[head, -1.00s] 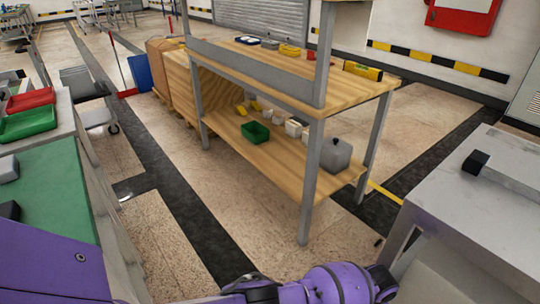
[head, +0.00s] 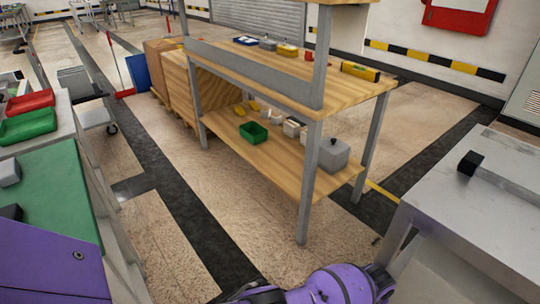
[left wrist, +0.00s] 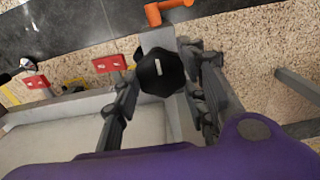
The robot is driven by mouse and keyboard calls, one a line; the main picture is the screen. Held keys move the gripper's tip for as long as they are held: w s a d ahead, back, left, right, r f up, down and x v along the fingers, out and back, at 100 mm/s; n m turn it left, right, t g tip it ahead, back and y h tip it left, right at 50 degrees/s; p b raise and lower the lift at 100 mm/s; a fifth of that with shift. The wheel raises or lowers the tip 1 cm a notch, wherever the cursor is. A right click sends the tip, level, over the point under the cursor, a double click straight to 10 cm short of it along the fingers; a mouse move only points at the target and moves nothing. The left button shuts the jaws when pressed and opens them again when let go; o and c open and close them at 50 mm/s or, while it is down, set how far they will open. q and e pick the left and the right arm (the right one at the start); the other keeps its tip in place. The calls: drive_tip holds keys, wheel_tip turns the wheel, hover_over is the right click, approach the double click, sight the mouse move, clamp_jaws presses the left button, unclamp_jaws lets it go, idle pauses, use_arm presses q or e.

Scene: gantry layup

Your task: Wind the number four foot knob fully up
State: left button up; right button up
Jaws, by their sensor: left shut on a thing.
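A black, many-sided foot knob (left wrist: 161,72) with a pale mark on its face shows in the left wrist view. It sits by a grey metal post. My left gripper (left wrist: 163,88) has one finger on each side of the knob and is shut on it. Red plates (left wrist: 109,64) with white marks are left of the knob; I cannot read the number on them. The knob and left gripper do not show in the head view, where only purple arm links are at the bottom. My right gripper is not in view.
An orange handle (left wrist: 168,10) is just above the knob in the wrist view. In the head view a wooden two-level bench (head: 270,160) stands ahead. A grey metal table (head: 490,220) is at right and a green-topped table (head: 50,185) at left.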

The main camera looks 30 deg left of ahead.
use_arm(q)
drive_tip(key=shift+s+d+f, duration=0.15)
drive_tip(key=shift+s+d, duration=0.2)
drive_tip(key=o, duration=1)
drive_tip(key=shift+w, duration=0.1)
drive_tip(key=shift+w+a, duration=0.1)
drive_tip(key=shift+w, duration=0.05)
wheel_tip(320, 180, up, 12)
drive_tip(key=shift+r, duration=0.15)
